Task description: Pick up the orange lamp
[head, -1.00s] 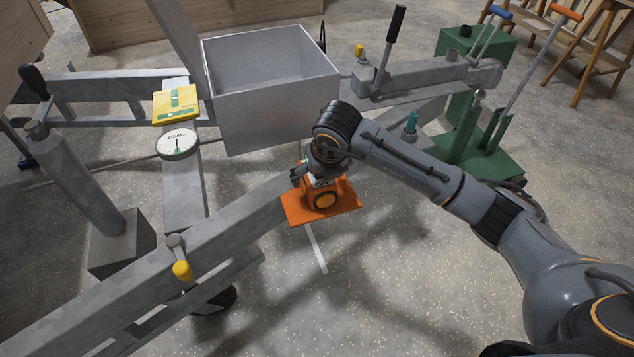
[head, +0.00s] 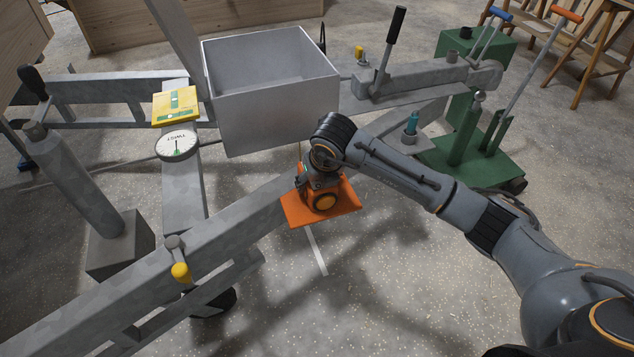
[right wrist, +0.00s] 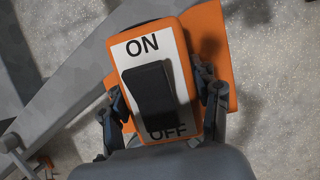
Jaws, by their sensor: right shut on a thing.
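In the right wrist view the lamp (right wrist: 119,63) shows a white ON/OFF panel with a black rocker switch. My right gripper (head: 318,182) is over the lamp from above. In the right wrist view its fingers (right wrist: 160,88) are shut on the lamp's two sides. The gripper hides the lamp's top in the head view. I cannot tell whether the lamp touches the plate. My left gripper is not in view.
A grey metal box (head: 270,125) stands behind the lamp. A long grey beam (head: 215,245) with a yellow-handled crank (head: 181,272) runs to its left. A round dial (head: 177,144) and yellow case (head: 175,107) are farther left. Green equipment (head: 465,155) stands at right. Floor in front is clear.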

